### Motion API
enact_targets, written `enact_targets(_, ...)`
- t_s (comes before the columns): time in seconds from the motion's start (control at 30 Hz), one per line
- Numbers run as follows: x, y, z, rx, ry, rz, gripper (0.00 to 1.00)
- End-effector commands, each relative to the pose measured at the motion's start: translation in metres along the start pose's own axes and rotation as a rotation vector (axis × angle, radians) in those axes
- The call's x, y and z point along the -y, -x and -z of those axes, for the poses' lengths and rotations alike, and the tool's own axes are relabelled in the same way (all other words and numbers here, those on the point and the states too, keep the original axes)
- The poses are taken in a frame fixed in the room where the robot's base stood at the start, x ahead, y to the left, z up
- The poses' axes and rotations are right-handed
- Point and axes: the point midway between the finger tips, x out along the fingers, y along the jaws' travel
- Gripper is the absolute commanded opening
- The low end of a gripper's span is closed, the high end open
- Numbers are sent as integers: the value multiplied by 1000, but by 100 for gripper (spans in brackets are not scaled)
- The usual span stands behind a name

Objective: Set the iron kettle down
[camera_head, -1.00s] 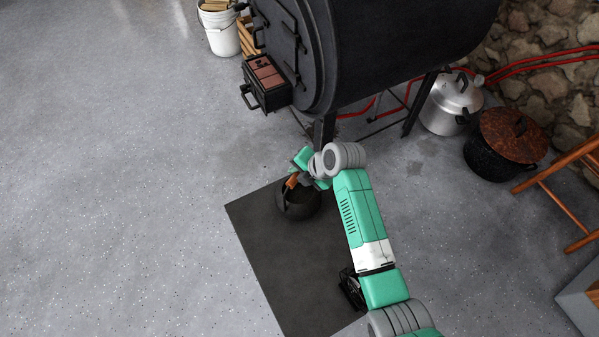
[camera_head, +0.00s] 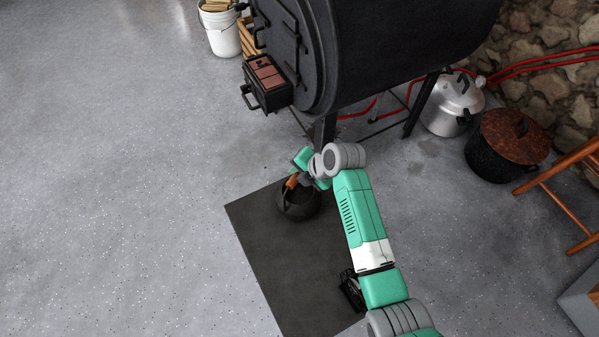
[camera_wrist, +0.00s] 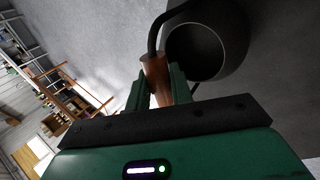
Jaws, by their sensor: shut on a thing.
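The iron kettle (camera_head: 298,206) is dark and round, over the far end of the dark mat (camera_head: 290,262) in the head view. Whether it touches the mat I cannot tell. My gripper (camera_head: 299,178) is above it, partly hidden by my own arm. In the wrist view my gripper (camera_wrist: 158,92) is shut on the kettle's brown wooden handle grip (camera_wrist: 154,68). The kettle's dark round body (camera_wrist: 208,50) shows beside the grip there, with the curved black handle rising above it.
The black barrel stove (camera_head: 390,45) stands on legs just behind the mat. A small black object (camera_head: 351,290) lies at the mat's right edge. A silver pot (camera_head: 452,105), a rusty-lidded pot (camera_head: 507,145) and a wooden chair (camera_head: 570,170) are at right. The left floor is clear.

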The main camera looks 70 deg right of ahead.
Motion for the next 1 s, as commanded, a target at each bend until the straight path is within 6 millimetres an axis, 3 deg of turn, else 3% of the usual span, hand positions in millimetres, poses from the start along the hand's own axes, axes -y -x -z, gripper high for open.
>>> enact_targets(0.8, 4, -7, -1, 2, 1, -4, 0)
enact_targets(0.83, 4, -7, -1, 2, 1, -4, 24)
enact_targets(0.93, 4, -7, -1, 2, 1, -3, 44)
enact_targets(1.0, 4, -8, -1, 2, 1, -3, 48)
